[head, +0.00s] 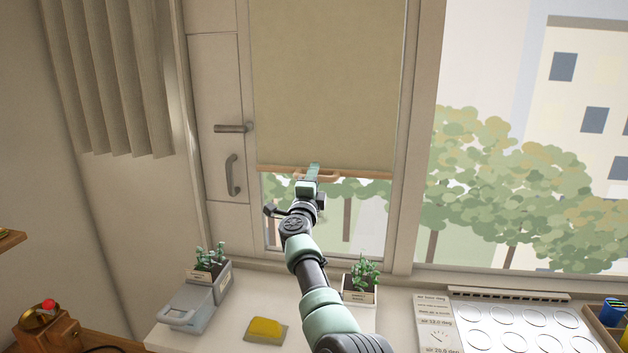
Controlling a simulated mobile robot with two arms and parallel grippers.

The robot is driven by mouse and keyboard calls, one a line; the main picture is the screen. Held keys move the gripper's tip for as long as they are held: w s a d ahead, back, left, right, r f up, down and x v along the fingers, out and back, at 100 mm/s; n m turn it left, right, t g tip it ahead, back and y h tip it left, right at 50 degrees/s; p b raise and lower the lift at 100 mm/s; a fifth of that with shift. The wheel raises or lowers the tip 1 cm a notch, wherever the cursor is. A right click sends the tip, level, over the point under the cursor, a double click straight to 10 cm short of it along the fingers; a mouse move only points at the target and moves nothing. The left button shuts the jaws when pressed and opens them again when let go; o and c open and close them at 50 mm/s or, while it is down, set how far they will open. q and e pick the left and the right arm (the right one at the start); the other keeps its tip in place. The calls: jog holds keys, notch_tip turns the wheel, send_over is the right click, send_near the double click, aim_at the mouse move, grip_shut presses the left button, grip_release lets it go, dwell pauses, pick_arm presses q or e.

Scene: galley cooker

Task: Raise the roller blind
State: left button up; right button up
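The beige roller blind (325,80) covers the upper part of the window pane, and its lower edge hangs about two thirds of the way down. A wooden bottom bar (370,174) runs along that edge, with a wooden pull handle (332,176) near its middle. My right gripper (313,172) reaches up from below and overlaps the handle in the picture. Its fingers hide part of the handle, and I cannot tell whether they are closed on it. My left gripper is not in view.
On the sill below stand a potted plant (362,290), a grey box (190,303), another plant (210,262) and a yellow sponge (266,328). A white panel with circles (520,325) lies at right. A window handle (233,128) projects left of the blind.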

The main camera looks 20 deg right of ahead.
jog(key=shift+s+a+p, duration=0.2)
jog(key=shift+p, duration=0.25)
jog(key=p+v, duration=0.6)
jog(key=v, duration=0.1)
jog(key=shift+s+f, duration=0.15)
